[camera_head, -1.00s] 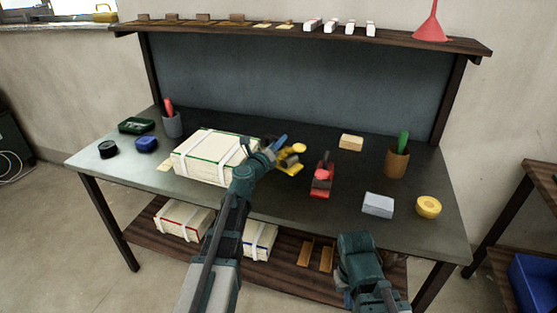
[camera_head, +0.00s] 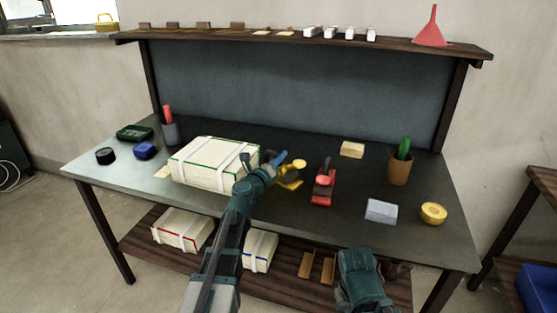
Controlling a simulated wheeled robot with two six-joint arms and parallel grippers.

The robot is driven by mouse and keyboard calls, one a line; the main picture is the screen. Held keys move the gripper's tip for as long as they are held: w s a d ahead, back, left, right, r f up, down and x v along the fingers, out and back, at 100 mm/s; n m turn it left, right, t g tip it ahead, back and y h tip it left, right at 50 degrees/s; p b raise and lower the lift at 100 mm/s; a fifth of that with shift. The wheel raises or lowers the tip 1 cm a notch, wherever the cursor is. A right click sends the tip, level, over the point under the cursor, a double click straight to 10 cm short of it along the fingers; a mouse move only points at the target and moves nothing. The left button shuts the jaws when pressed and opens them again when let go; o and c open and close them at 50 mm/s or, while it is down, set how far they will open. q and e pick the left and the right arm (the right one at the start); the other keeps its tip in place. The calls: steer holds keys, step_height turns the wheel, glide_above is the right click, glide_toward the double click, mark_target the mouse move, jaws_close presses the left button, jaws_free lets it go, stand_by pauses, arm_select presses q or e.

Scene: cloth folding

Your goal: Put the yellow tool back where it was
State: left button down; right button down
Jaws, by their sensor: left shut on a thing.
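The yellow tool (camera_head: 291,182) is at the middle of the workbench (camera_head: 330,225), just right of the white box with green trim. My left gripper (camera_head: 279,167) is shut on it, with the fingers partly hidden by the wrist and the tool. I cannot tell whether the tool touches the bench top. A red tool of similar shape (camera_head: 323,187) stands on the bench a little to the right. My right arm shows at the bottom right in front of the bench; its gripper cannot be made out.
The white box (camera_head: 205,165) stands close left of my left gripper. A grey block (camera_head: 381,210), a yellow round roll (camera_head: 433,213), a tan block (camera_head: 352,149) and a brown cup (camera_head: 399,168) are on the right. Bare bench lies around the red tool.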

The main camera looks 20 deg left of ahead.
arm_select(q)
steer(key=c, duration=0.7)
jaws_free()
steer(key=shift+c, duration=0.2)
steer(key=shift+s+r, duration=0.15)
steer(key=s, duration=0.4)
steer(key=s+a, duration=0.1)
steer(key=s, duration=0.2)
steer(key=s+a, duration=0.1)
steer(key=s, duration=0.3)
steer(key=shift+s, duration=0.3)
